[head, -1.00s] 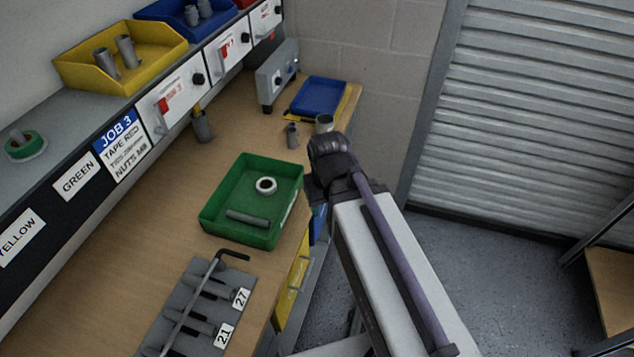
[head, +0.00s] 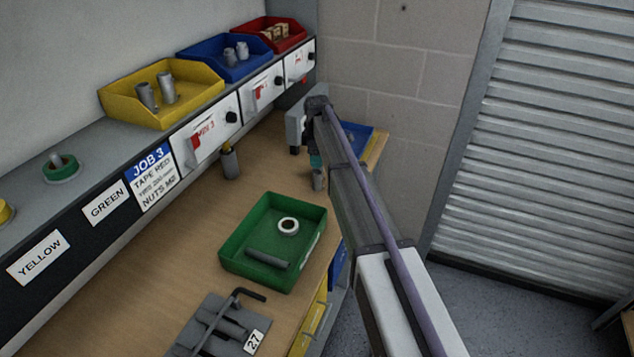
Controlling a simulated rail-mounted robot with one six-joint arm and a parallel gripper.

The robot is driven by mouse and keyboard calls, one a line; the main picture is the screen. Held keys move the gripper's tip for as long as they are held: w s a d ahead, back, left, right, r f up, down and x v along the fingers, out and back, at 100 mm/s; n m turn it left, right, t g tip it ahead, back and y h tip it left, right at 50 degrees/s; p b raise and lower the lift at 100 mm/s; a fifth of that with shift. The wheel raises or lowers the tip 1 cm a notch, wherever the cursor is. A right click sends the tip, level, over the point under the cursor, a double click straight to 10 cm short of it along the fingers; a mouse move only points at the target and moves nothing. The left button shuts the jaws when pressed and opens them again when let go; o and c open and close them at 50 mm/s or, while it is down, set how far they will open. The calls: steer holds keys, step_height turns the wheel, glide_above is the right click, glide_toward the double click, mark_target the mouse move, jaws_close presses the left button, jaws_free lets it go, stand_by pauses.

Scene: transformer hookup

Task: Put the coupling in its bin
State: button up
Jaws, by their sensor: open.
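A short grey cylinder (head: 318,179), possibly the coupling, stands upright on the bench near its right edge, partly beside my arm. My gripper (head: 306,154) is open above the far part of the bench, just beyond and above this cylinder; my arm hides part of its jaws. I see nothing between the jaws. A yellow bin (head: 190,112) on the shelf holds grey cylinders. A blue bin (head: 212,66) behind it holds smaller grey pieces. A red bin (head: 262,44) holds small tan pieces.
A green tray (head: 238,224) holds a white ring and a grey rod. A rack (head: 222,320) with a hex key lies nearer. A grey cup (head: 229,162) stands by the shelf. A grey box and a blue tray (head: 357,142) are at the far end.

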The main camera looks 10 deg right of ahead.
mark_target(317, 179)
step_height(317, 179, down, 11)
steer(key=b, duration=0.9)
steer(key=shift+r+b, duration=0.15)
steer(key=shift+b, duration=0.25)
steer(key=shift+r, duration=0.25)
steer(key=c, duration=0.8)
steer(key=shift+r+p, duration=0.15)
steer(key=shift+p, duration=0.25)
step_height(317, 179, up, 10)
steer(key=p, duration=1)
